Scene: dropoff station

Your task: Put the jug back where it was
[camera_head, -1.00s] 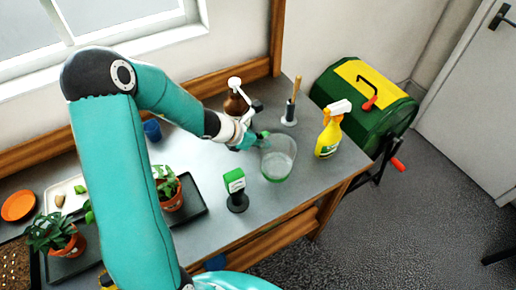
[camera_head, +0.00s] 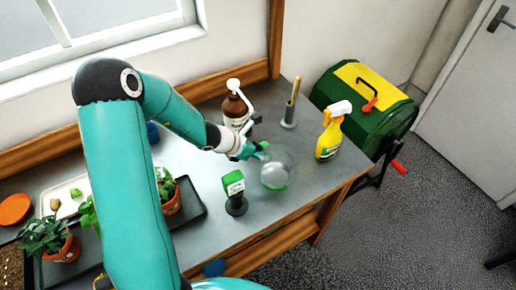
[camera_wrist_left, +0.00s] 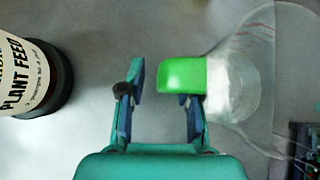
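The jug (camera_head: 277,172) is clear with a green handle and stands on the grey bench. In the left wrist view the jug (camera_wrist_left: 245,85) is at the right, with its green handle (camera_wrist_left: 180,75) pointing left toward the fingers. My left gripper (camera_head: 256,151) is at the handle side of the jug. In the wrist view my left gripper (camera_wrist_left: 162,88) has its fingers spread. The handle overlaps the right fingertip, with a gap to the left finger; contact is unclear. My right gripper is out of view.
A brown plant feed bottle (camera_head: 234,108) stands behind the gripper. A yellow spray bottle (camera_head: 328,140) is right of the jug, a grey holder (camera_head: 289,116) behind it, and a green-topped stamp (camera_head: 235,195) to its left front. Bench space right of the jug is partly clear.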

